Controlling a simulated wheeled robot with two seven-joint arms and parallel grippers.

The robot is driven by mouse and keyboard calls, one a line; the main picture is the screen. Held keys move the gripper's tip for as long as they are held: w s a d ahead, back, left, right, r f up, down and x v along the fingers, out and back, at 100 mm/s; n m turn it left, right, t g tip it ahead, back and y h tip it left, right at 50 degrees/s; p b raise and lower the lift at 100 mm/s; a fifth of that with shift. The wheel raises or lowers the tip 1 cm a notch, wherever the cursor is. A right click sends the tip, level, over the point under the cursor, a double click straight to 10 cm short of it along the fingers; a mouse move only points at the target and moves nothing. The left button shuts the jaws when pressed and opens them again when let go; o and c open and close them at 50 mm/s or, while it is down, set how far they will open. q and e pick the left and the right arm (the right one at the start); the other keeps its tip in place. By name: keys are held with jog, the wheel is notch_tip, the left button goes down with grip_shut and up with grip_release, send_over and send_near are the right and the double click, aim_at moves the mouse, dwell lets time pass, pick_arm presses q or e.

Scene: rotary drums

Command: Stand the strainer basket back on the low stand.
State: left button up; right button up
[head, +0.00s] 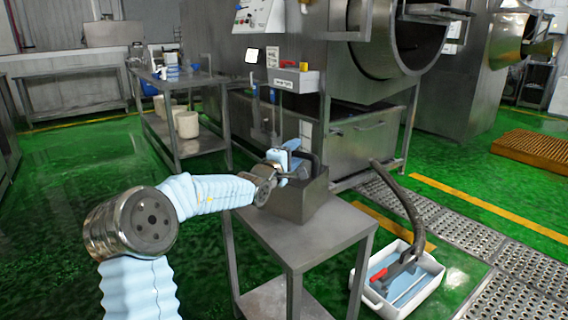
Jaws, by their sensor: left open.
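The strainer basket (302,204), a grey metal box with a dark arched handle, stands upright on the bare top of the low metal stand (345,228), towards its back. My left gripper (296,160) is open at the top of the basket, close to the handle. Its light blue fingers partly cover the handle and the rim. I cannot tell whether they touch the basket. The inside of the basket is mostly hidden. My right gripper is out of the picture.
A white tub (424,290) with bluish contents and a red-handled tool stands on the floor right of the stand; a dark hose (402,198) reaches into it. A steel machine cabinet (368,142) is behind. A shelved table (195,145) stands back left. The stand's front top is clear.

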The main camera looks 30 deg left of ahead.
pick_arm(q)
jog(key=s+b, duration=0.2)
jog(key=s, duration=0.8)
jog(key=shift+s+d+f, duration=0.2)
jog(key=shift+s+f, duration=0.1)
jog(key=shift+f, duration=0.15)
